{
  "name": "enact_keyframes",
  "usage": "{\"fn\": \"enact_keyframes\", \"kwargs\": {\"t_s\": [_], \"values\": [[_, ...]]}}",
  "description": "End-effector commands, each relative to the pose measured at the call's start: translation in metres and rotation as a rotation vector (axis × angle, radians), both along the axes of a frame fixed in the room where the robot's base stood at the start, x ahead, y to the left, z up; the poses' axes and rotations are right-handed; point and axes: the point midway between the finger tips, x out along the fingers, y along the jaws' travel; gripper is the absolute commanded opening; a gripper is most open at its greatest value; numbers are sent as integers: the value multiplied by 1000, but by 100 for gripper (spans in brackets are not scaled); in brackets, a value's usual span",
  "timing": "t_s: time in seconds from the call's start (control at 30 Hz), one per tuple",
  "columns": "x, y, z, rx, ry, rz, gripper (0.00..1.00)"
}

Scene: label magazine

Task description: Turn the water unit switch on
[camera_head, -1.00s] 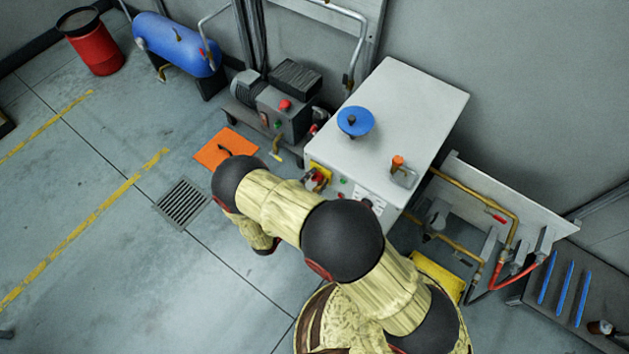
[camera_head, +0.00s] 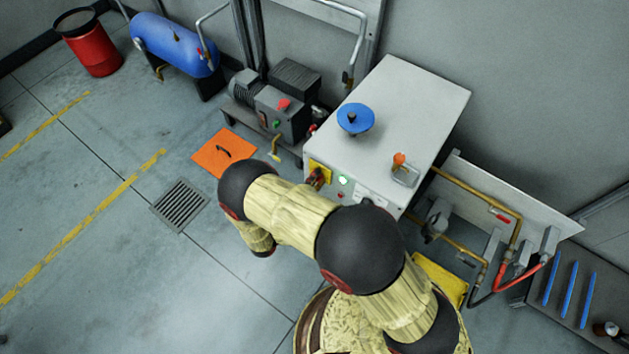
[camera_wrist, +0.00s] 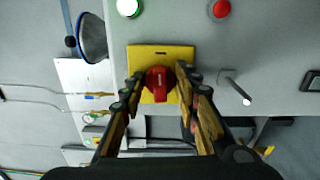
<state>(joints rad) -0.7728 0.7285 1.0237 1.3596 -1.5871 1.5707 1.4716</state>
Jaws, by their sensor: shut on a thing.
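The knob's handle points down in the wrist view. The yellow plate also shows in the head view (camera_head: 318,168). My gripper (camera_wrist: 157,84) has its fingers on both sides of the red knob and is shut on it. A green lamp (camera_head: 344,180) beside the switch is brightly lit; it also shows in the wrist view (camera_wrist: 129,7).
A red button (camera_wrist: 220,9) and a metal lever (camera_wrist: 236,90) are near the switch. A pump with a red button (camera_head: 284,104) stands left of the cabinet, and an orange floor plate (camera_head: 222,153) lies before it. Brass pipes (camera_head: 470,190) are at the right.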

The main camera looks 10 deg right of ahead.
Motion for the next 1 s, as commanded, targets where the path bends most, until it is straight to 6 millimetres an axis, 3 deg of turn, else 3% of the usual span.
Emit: {"fn": "enact_keyframes", "kwargs": {"t_s": [0.73, 0.77, 1.0], "values": [[-1, -1, -2, 61, -58, 0, 6], [-1, -1, -2, 61, -58, 0, 32], [0, 0, -1, 60, -58, 0, 46]]}}
